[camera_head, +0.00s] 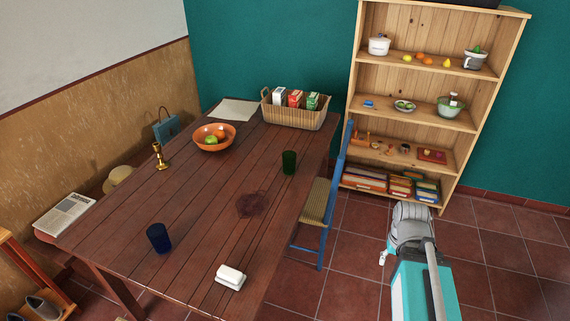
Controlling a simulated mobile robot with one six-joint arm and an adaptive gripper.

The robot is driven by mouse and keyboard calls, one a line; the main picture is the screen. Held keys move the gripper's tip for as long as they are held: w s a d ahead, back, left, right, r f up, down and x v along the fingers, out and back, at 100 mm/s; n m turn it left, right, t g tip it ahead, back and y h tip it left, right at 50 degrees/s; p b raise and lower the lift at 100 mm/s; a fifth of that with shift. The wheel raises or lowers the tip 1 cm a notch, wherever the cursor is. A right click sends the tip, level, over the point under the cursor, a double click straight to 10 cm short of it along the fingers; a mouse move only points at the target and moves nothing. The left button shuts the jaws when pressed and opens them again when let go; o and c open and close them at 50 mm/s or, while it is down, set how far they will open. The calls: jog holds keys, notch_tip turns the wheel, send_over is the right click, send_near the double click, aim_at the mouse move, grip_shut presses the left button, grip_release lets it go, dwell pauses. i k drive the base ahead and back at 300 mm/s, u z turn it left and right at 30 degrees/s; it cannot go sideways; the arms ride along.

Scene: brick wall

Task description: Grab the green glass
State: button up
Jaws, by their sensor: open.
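The green glass (289,162) is a dark green tumbler standing upright on the brown wooden table (200,205), near its right edge, by the blue chair. Nothing covers it. My arm shows at the lower right, over the tiled floor and apart from the table. Of my gripper (383,257), only a small pale tip seems to show at the arm's left side. It is open and holds nothing that I can see, well to the right of and nearer than the glass.
A blue chair (328,205) stands at the table's right side, between my arm and the glass. A dark blue glass (159,238), white butter dish (230,277), orange bowl (214,137), brass candlestick (160,156) and wicker basket (296,115) are on the table. A shelf (425,90) stands behind.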

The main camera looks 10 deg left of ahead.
aim_at(289, 163)
jog(key=i, duration=1.15)
jog(key=z, duration=0.05)
